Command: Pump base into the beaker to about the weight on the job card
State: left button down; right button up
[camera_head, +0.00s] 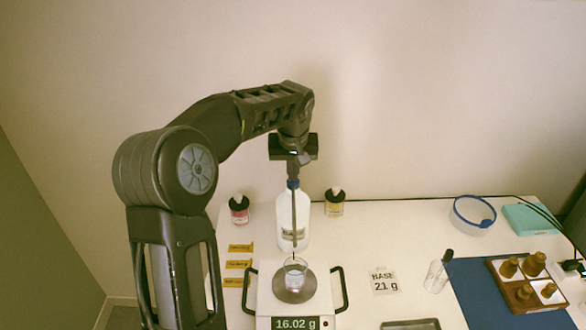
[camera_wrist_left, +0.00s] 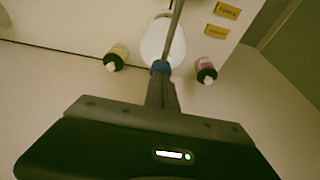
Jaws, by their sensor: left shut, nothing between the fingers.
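The white base bottle (camera_head: 292,228) stands behind the scale (camera_head: 265,300), with a blue pump head (camera_head: 293,184) and a long thin grey spout. The spout reaches down towards the glass beaker (camera_head: 296,265), which stands on the scale's round pan with some pale contents. The scale display (camera_head: 296,324) reads 16.02 g. The job card (camera_head: 384,281) reads BASE 21 g. My left gripper (camera_head: 293,177) is shut and empty, pointing down directly over the pump head. In the left wrist view the shut fingertips (camera_wrist_left: 161,75) meet the blue head; whether they press it is unclear. My right gripper is not identifiable.
A red bottle (camera_head: 239,210) and a yellow bottle (camera_head: 334,203) flank the base bottle. Yellow labels (camera_head: 238,265) lie left of the scale. A clear glass (camera_head: 434,276), blue-rimmed bowl (camera_head: 473,215), teal box (camera_head: 530,219) and wooden rack (camera_head: 496,268) of brown bottles stand right.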

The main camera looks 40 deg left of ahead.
pick_arm(q)
notch_tip(320, 180, up, 5)
jog(key=p, duration=0.3)
jog(key=shift+f, duration=0.15)
jog(key=shift+s+d+r+b, duration=0.15)
jog(key=shift+d+r+b, duration=0.1)
jog(key=shift+r+b, duration=0.25)
jog(key=b+v, duration=0.1)
jog(key=v, duration=0.7)
jog(key=shift+r, duration=0.1)
